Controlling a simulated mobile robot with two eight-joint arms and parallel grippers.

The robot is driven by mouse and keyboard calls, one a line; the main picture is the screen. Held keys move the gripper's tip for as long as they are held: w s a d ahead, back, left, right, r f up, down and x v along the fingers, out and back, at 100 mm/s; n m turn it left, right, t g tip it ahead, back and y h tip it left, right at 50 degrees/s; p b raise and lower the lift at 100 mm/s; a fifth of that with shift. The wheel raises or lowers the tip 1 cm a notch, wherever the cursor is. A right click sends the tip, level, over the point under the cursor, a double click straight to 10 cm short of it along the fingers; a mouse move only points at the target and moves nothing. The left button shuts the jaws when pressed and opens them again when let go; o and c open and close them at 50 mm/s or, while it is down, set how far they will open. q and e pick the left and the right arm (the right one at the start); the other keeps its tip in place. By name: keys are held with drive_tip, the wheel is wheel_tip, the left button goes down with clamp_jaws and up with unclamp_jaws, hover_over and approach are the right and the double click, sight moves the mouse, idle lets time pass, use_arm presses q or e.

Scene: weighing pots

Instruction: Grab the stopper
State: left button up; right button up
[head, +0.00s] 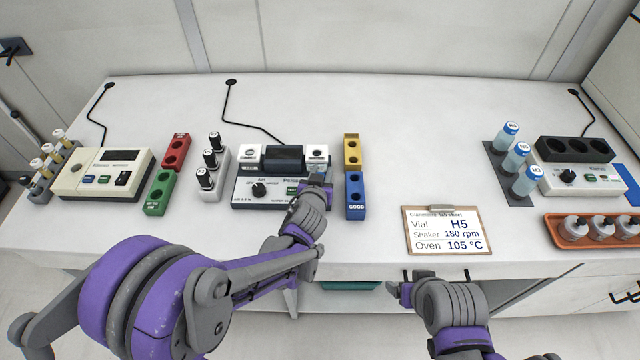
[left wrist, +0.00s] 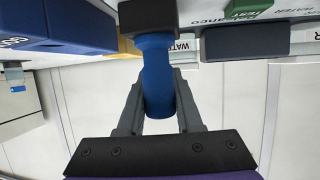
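The blue stopper (left wrist: 158,80), waisted and with a rounded end, stands between the fingers of my left gripper (left wrist: 160,95) in the left wrist view. The fingers lie against its sides with no clear gap, so the gripper looks shut on it. The stopper's far end meets a dark block (left wrist: 148,15). In the head view my left gripper (head: 318,174) is at the right part of the middle instrument (head: 262,192) and mostly hides the stopper. My right gripper (head: 402,290) hangs before the table's front edge, away from the instruments; its opening is unclear.
A yellow block (head: 352,150) and a blue block (head: 355,195) stand just right of my left gripper. A clipboard (head: 447,230) lies at the front. The table centre right is clear.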

use_arm(q)
clamp_jaws()
